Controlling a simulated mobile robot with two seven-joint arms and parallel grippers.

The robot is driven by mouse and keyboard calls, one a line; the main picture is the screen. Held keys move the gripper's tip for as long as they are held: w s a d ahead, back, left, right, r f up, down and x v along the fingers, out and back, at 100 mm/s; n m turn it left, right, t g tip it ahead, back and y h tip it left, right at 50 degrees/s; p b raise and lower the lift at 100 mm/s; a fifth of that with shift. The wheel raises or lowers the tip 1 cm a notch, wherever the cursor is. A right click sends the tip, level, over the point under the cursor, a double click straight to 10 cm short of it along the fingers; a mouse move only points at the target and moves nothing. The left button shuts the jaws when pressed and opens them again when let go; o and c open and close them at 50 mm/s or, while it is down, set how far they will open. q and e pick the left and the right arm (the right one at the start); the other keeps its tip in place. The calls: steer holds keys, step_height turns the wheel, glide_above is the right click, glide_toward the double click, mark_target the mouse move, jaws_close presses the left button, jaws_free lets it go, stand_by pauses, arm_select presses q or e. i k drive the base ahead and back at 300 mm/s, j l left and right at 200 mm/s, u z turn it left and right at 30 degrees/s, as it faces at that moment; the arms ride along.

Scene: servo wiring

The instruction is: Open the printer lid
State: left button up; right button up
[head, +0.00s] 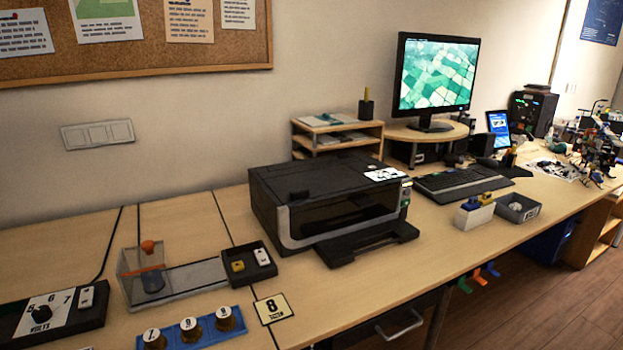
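A black and grey printer (325,205) stands on the wooden desk in the middle of the head view. Its lid (325,172) on top is shut and lies flat. White labels and a small panel are at the lid's right end. An output tray (368,241) sticks out at the front, toward the desk's front edge. Neither of my grippers shows in this view.
Left of the printer are a small black tray (249,264), a clear box (150,275) and a blue rack (192,330). A keyboard (462,183), monitor (437,77) and wooden shelf (338,134) stand right and behind. A wall is behind the desk.

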mark_target(289, 189)
steer(key=j, duration=0.2)
steer(key=i+l+u, duration=0.45)
steer(key=i+u, duration=0.15)
steer(key=i+l+u, duration=0.6)
steer(key=l+u, duration=0.3)
steer(key=l, duration=0.15)
steer(key=i+l+u, duration=0.2)
steer(key=l+u, duration=0.15)
steer(key=l, duration=0.15)
steer(key=l+u, duration=0.3)
steer(key=l, duration=0.15)
steer(key=i, duration=0.05)
